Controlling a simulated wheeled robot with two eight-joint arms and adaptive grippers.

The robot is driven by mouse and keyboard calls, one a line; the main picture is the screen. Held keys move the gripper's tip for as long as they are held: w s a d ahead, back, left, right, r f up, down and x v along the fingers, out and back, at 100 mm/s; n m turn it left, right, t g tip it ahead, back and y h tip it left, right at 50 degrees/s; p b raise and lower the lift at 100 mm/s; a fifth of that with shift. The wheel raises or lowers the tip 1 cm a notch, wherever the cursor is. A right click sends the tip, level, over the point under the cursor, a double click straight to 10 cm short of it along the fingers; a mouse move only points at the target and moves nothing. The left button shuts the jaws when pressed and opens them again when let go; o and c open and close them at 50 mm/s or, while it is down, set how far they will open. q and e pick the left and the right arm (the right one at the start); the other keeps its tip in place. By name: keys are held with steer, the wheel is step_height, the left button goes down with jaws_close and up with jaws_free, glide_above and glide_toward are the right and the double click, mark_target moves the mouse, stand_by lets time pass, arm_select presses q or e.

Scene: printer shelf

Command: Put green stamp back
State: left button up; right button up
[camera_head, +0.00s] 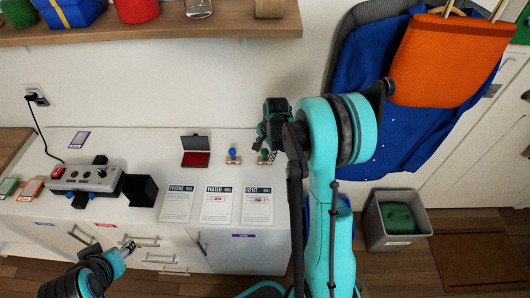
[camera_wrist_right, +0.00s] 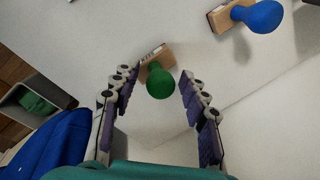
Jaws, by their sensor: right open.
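The green stamp (camera_head: 264,153) stands on the white counter, to the right of the blue stamp (camera_head: 233,155). In the right wrist view the green stamp (camera_wrist_right: 160,81) has a round green knob on a wooden base and sits between the fingertips of my open right gripper (camera_wrist_right: 157,75). The fingers are on both sides of it with gaps. The blue stamp (camera_wrist_right: 258,16) is at the upper right there. In the head view my right gripper (camera_head: 268,140) partly hides the green stamp. My left gripper (camera_head: 126,248) is low at the left, in front of the counter; its jaw state is unclear.
An open ink pad (camera_head: 196,158) with a red pad lies left of the stamps. Phone, water and rent bills (camera_head: 217,205) lie along the counter's front. A grey button box (camera_head: 85,179) stands at the left. A grey bin (camera_head: 397,220) stands on the floor at right.

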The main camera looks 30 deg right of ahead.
steer(key=shift+r, duration=0.25)
step_height(320, 180, up, 11)
steer(key=s+p, duration=0.2)
steer(key=p, duration=0.2)
steer(key=s+a+r+n+t, duration=0.2)
steer(key=s+a+r+n, duration=0.2)
steer(key=s+a+n, duration=0.3)
steer(key=s+a+r+n+t, duration=0.3)
steer(key=s+a+n, duration=0.5)
steer(key=s, duration=0.2)
steer(key=shift+a+r+h, duration=0.3)
steer(key=shift+r, duration=0.05)
steer(key=shift+f+b, duration=0.35)
steer(key=shift+f, duration=0.1)
